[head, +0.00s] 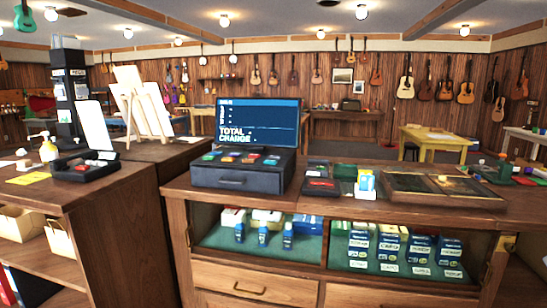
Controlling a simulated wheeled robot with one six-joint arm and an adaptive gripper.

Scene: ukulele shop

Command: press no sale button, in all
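A dark cash register (238,180) stands on the wooden counter (420,207), left of the picture's middle. Its blue screen (258,115) is upright and shows the words TOTAL and CHANGE. Several small coloured buttons (240,156) lie in a row on the register's top, below the screen. Their labels are too small to read, so I cannot tell which one is no sale. The register's front drawer (232,182) looks shut. My gripper is not in view.
To the right on the counter are a dark tray with a red item (320,184) and a dark wooden display case (425,188). On the left counter stand a pump bottle (48,150) and a black device (86,167). A yellow table (434,140) stands further back.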

